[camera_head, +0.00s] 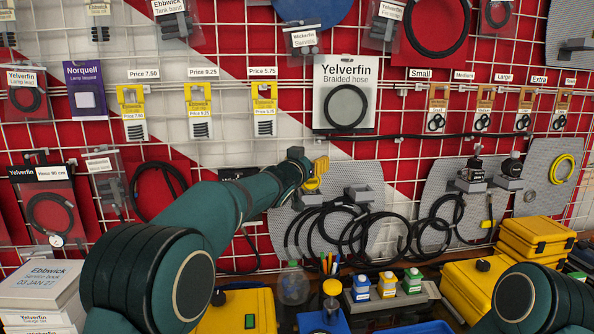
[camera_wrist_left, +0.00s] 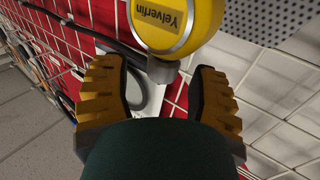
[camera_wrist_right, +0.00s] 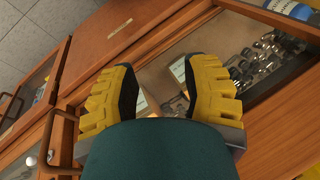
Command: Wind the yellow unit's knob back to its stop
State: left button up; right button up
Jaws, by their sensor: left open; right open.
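The yellow unit (camera_wrist_left: 178,22), round and marked Yelverfin, is at the top of the left wrist view. A short grey part (camera_wrist_left: 163,70) sticks out from its lower edge; I cannot tell whether this is the knob. My left gripper (camera_wrist_left: 155,76) is open, its fingers either side of that grey part with gaps showing. In the head view a small yellow round piece (camera_head: 311,184), probably the same unit, shows beside my left gripper (camera_head: 320,164) in front of the wall grid. My right gripper (camera_wrist_right: 158,72) is open and empty in the right wrist view.
Black hoses (camera_head: 330,232) hang on a grey perforated panel (camera_head: 372,182). Small bottles (camera_head: 388,285) stand in a rack below. Yellow cases (camera_head: 536,236) are stacked at right. A wooden cabinet with a glass top (camera_wrist_right: 150,30) lies below my right gripper.

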pick_arm(q)
jog(key=v, duration=1)
jog(key=shift+s, duration=0.25)
jog(key=shift+a, duration=0.1)
jog(key=shift+c, duration=0.2)
jog(key=shift+m+g+h, duration=0.3)
jog(key=shift+m+h, duration=0.2)
jog(key=shift+h, duration=0.2)
jog(key=x, duration=0.7)
jog(key=a+x, duration=0.1)
jog(key=x, duration=0.3)
jog(key=shift+w+d, duration=0.15)
jog(key=shift+w, duration=0.3)
jog(key=shift+p+x, duration=0.85)
jog(key=shift+x, duration=0.2)
pick_arm(e)
jog(key=shift+r, duration=0.85)
